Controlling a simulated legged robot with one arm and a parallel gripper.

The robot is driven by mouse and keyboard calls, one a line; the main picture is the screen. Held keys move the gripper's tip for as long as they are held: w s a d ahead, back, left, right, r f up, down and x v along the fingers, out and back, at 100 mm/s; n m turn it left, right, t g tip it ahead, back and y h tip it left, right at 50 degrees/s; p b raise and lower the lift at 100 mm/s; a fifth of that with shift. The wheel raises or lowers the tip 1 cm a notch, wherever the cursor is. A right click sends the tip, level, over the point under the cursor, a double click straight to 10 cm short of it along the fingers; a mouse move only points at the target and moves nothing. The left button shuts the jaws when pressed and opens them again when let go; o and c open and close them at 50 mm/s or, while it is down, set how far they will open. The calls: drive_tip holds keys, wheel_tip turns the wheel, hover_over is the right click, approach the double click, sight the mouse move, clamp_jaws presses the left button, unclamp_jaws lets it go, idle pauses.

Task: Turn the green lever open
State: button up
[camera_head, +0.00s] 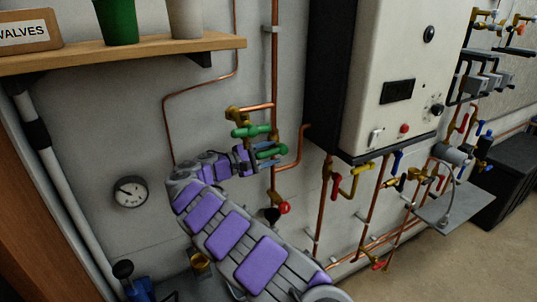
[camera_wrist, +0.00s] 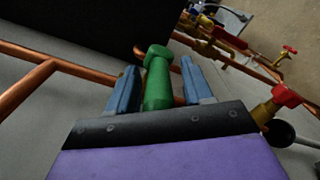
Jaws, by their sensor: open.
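A green lever (camera_wrist: 157,80) stands between the two blue fingers of my gripper (camera_wrist: 160,70) in the wrist view. The fingers are open, one on each side, with a visible gap at the right finger; I cannot tell whether the left one touches. In the head view, my gripper (camera_head: 268,155) is at the copper pipe left of the boiler, around a green part (camera_head: 270,150). Another green handle (camera_head: 250,131) shows just above it, below a brass fitting (camera_head: 236,113). I cannot tell whether both green parts belong to one lever.
A white boiler (camera_head: 395,75) with a dark side stands close on the right. A red-handled valve (camera_head: 284,208) is below my gripper. A wooden shelf (camera_head: 120,52) is at the upper left, a gauge (camera_head: 130,191) on the wall. More red-handled valves (camera_head: 336,185) hang under the boiler.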

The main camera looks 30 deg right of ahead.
clamp_jaws()
drive_tip(key=shift+d+f, duration=0.15)
idle(0.5)
